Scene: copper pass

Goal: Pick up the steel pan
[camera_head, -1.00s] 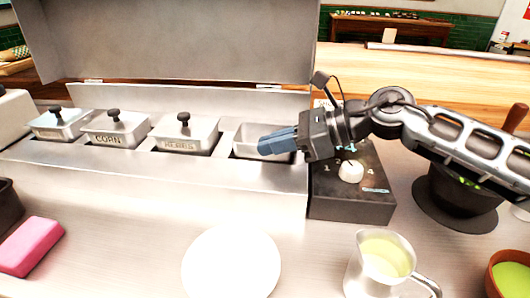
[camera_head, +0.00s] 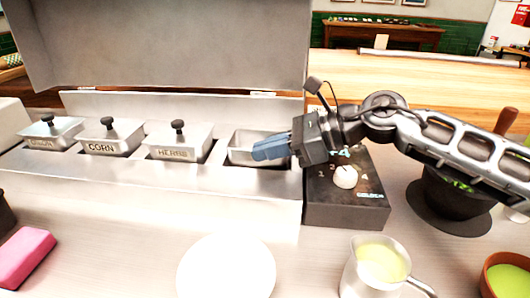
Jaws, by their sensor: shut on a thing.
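The steel pan (camera_head: 242,142) is the open, lidless one at the right end of the row of pans in the steel counter unit. My gripper (camera_head: 262,150) reaches in from the right and is shut on the pan, with its blue fingers across the pan's right part. The fingers hide the pan's right side and much of its inside. The pan looks level and still sits in or just at its slot; I cannot tell whether it is clear of it.
Lidded pans, including CORN (camera_head: 104,143) and HERBS (camera_head: 176,150), stand to the left. A dark control box (camera_head: 345,205) with a white knob is under my arm. A white plate (camera_head: 226,270), a steel jug (camera_head: 360,285) and a pink block (camera_head: 24,255) are in front.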

